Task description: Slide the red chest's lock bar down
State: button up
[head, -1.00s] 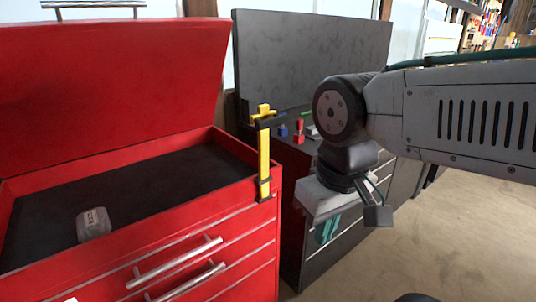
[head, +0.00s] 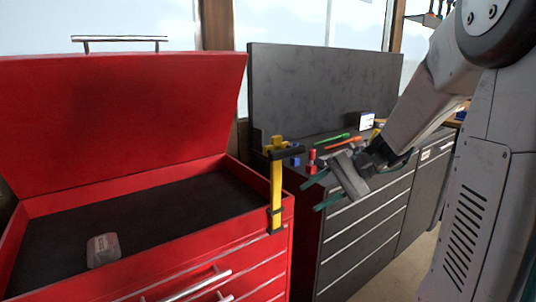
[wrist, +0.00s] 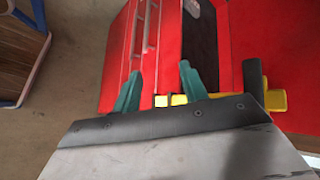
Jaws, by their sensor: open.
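The red chest (head: 245,240) stands at the left in the head view with its lid raised. Its yellow lock bar (head: 276,195) stands upright at the chest's front right corner, held by dark brackets, with its top part above the chest's rim. My gripper (head: 318,193) is open and empty, to the right of the bar and apart from it, its teal fingers pointing left. In the wrist view, part of the yellow bar (wrist: 178,99) shows between and behind my gripper's fingers (wrist: 158,85), with the red chest (wrist: 185,60) beyond.
A grey item (head: 103,250) lies inside the open chest. A dark cabinet (head: 365,215) with a raised lid stands right of the chest, with small blue, red, green and orange things on top. Free floor shows at the lower right.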

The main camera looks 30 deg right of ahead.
aim_at(293, 153)
jog(key=w+d+r+t+y, duration=0.3)
jog(key=w+d+r+t, duration=0.2)
jog(key=w+r, duration=0.25)
jog(key=shift+n, duration=0.3)
jog(key=x, duration=0.8)
jog(key=shift+f, duration=0.1)
grip_shut()
